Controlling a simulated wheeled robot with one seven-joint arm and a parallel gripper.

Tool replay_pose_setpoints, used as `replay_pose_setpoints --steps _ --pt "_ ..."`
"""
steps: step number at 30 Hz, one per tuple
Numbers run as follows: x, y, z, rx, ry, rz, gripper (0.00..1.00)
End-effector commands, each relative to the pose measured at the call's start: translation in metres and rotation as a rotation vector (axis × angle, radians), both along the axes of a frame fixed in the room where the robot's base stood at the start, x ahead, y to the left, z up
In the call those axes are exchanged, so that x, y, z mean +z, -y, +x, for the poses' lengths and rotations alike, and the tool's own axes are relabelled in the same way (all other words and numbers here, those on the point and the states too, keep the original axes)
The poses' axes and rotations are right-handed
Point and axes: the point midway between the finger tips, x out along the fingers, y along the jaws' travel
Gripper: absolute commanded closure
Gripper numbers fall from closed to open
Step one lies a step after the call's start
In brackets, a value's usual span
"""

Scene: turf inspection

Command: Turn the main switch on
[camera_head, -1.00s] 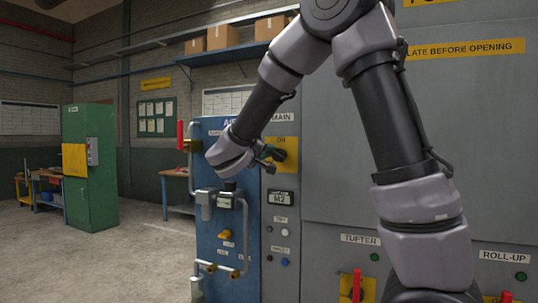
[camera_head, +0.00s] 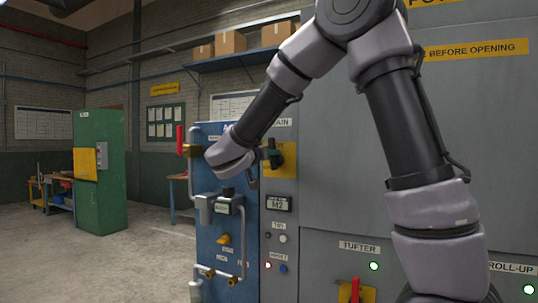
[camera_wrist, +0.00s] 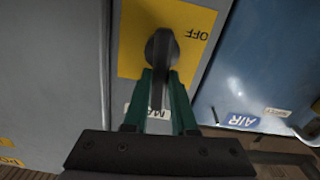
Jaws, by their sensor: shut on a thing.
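The main switch (camera_wrist: 162,45) is a dark rotary handle on a yellow plate (camera_wrist: 206,18), marked OFF beside the handle. The plate is on a narrow grey panel. In the wrist view, the picture is upside down and the handle lies in line with the panel, toward the MAIN label (camera_wrist: 135,112). My gripper (camera_wrist: 163,78) has its green fingers on either side of the handle, shut on it. In the head view the handle (camera_head: 273,153) shows dark against the yellow plate (camera_head: 289,160); my wrist hides most of the fingers.
The blue air panel (camera_head: 207,265) with a red lever (camera_head: 180,139) and pipes stands left of the switch panel. Large grey cabinets (camera_head: 330,180) stand right. Green lamps (camera_head: 374,266) and a red lamp (camera_head: 268,265) are lit. Floor is free at left.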

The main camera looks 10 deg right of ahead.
Motion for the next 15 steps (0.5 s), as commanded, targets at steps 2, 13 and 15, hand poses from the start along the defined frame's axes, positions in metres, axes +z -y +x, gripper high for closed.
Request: replay_pose_setpoints --steps 2,13,15 --pt "-0.0058 0.005 -0.0015 -0.011 0.009 0.028 1.0" --pt "-0.0059 0.0056 -0.0028 -0.009 0.065 0.103 1.0" --pt "-0.0059 0.0056 -0.0028 -0.008 0.067 0.106 1.0"
